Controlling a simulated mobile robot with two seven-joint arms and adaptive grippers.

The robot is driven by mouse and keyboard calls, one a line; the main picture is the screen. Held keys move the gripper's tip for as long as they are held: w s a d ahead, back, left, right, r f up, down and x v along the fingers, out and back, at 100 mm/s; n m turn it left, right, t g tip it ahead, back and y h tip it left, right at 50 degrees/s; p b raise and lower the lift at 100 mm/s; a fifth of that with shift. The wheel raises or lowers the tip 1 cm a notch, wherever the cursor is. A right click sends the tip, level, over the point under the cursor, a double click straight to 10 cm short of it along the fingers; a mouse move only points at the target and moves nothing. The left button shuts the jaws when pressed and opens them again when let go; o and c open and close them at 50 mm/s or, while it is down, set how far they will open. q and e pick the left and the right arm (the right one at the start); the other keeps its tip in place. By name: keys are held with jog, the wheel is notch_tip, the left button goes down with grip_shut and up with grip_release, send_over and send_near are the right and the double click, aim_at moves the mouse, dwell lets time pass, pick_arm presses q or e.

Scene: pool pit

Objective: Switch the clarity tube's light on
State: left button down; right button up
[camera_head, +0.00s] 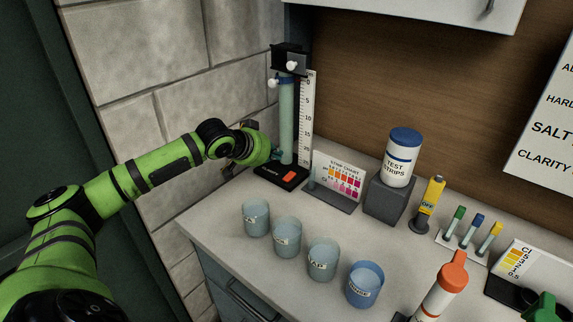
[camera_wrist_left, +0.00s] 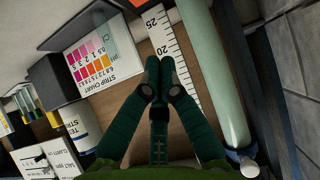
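The clarity tube (camera_head: 287,120) is a tall pale-green cylinder upright beside a white ruler (camera_head: 307,115). Its black base (camera_head: 268,172) carries an orange-red switch (camera_head: 289,176). No glow shows in the tube. My left gripper (camera_head: 275,156) is at the tube's lower left, close to the base; its fingertips are hard to make out there. In the left wrist view my left gripper (camera_wrist_left: 160,68) has its fingers together with nothing between them, in front of the ruler (camera_wrist_left: 172,60) and beside the tube (camera_wrist_left: 215,80). My right gripper is not seen.
Several cups (camera_head: 287,238) stand along the counter's front. A strip chart (camera_head: 338,183), a test strips jar (camera_head: 402,158) on a grey block (camera_head: 388,198) and a yellow bottle (camera_head: 428,204) stand right of the tube. The stone wall (camera_head: 190,95) is close on the left.

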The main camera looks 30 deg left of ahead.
pick_arm(q)
jog(key=p, duration=0.1)
send_over(287, 176)
jog(key=f, duration=0.3)
jog(key=shift+s, duration=0.35)
jog(key=f, duration=0.3)
jog(key=shift+w+f+p, duration=0.25)
jog(key=shift+p, duration=0.15)
jog(key=shift+f, duration=0.5)
